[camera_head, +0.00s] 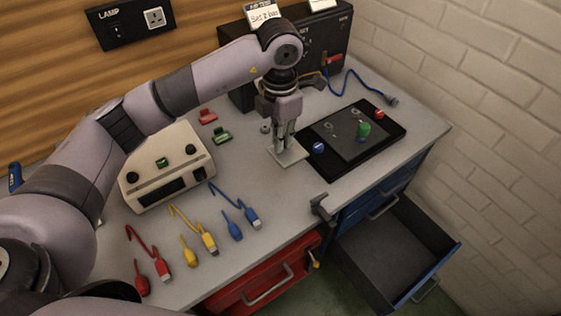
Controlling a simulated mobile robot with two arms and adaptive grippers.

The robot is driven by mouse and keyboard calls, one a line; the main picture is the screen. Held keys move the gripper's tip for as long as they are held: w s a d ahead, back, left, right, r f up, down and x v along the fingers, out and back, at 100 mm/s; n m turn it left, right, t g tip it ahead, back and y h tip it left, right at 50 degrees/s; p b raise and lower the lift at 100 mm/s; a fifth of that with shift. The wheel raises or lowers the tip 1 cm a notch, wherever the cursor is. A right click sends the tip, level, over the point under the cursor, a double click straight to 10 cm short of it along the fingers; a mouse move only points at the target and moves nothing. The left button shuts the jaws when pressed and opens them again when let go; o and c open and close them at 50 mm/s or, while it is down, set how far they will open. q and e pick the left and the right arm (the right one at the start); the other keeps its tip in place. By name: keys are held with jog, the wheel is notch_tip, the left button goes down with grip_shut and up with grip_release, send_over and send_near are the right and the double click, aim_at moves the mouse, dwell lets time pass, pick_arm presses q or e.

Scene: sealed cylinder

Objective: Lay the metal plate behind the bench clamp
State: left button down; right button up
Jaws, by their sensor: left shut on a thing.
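My left gripper (284,142) points down over the bench, left of the black tray, with its fingers closed on the metal plate (291,156). The plate is a small, light, roughly square piece that shows flat beneath the fingertips. I cannot tell whether it touches the bench top or hangs just above it. The bench clamp (322,208) is dark and sits on the front edge of the bench, nearer to me and a little right of the plate. My right gripper is not in view.
A black tray (394,131) with coloured knobs lies right of the plate. A beige meter box (138,196), coloured cables and red and green clips (221,136) are on the left. A black box (237,94) stands behind. An open blue drawer (392,246) juts from the front.

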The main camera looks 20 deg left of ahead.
pick_arm(q)
jog(key=p, duration=0.1)
send_over(280, 175)
notch_tip(280, 175, down, 6)
jog(key=shift+f, duration=0.15)
notch_tip(280, 175, down, 4)
jog(key=shift+f+p, duration=0.25)
jog(key=shift+p, duration=0.4)
jog(key=shift+f, duration=0.2)
jog(key=c, duration=1.7)
grip_release()
jog(key=shift+o, duration=0.2)
